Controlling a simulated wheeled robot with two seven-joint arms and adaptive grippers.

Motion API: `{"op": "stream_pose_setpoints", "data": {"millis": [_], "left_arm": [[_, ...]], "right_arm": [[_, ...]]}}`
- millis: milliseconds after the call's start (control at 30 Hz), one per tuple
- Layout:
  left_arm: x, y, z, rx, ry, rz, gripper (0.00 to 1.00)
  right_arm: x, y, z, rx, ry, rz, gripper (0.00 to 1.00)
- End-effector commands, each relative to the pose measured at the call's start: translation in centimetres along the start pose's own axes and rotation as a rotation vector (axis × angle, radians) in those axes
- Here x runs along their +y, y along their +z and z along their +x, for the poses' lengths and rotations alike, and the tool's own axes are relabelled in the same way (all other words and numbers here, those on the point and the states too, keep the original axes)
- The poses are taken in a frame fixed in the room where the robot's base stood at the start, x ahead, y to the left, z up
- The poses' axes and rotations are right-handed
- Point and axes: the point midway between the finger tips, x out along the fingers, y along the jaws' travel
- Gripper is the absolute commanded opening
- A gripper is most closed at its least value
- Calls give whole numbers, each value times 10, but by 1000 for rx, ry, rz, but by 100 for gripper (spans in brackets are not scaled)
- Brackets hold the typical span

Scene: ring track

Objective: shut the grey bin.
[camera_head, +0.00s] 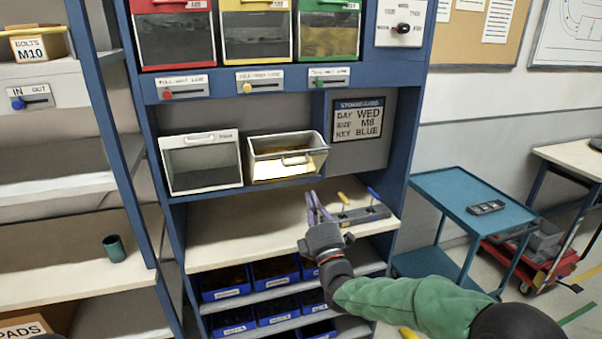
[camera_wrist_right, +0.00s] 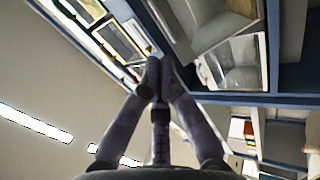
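The grey bin (camera_head: 257,169) sits on the middle shelf of the blue cabinet, at the right of two bins. It is tipped forward and open at the top, with yellow contents showing inside and a handle on its front. My right gripper (camera_head: 313,197) is below and in front of it, over the worktop and apart from the bin. Its purple fingers point up toward the cabinet. In the right wrist view the fingertips (camera_wrist_right: 158,72) meet, with nothing visible between them. My left gripper is not seen.
A white-framed bin (camera_head: 203,163) stands left of the grey bin. Red, yellow and green-framed bins (camera_head: 257,37) are above. A grey tray with tools (camera_head: 362,214) lies on the worktop (camera_head: 225,235). A blue trolley (camera_head: 470,205) stands at the right.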

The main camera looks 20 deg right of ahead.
Motion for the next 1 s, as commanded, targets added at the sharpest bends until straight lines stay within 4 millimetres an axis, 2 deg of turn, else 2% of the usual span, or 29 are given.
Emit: {"op": "stream_pose_setpoints", "data": {"millis": [300,500,700,1000], "left_arm": [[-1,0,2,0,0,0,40],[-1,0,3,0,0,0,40],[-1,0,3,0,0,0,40],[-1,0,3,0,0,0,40]], "right_arm": [[-1,-1,59,1,0,1,0],[0,0,84,0,-1,2,0],[0,0,93,1,-1,2,0],[0,0,93,1,-1,2,0]]}}
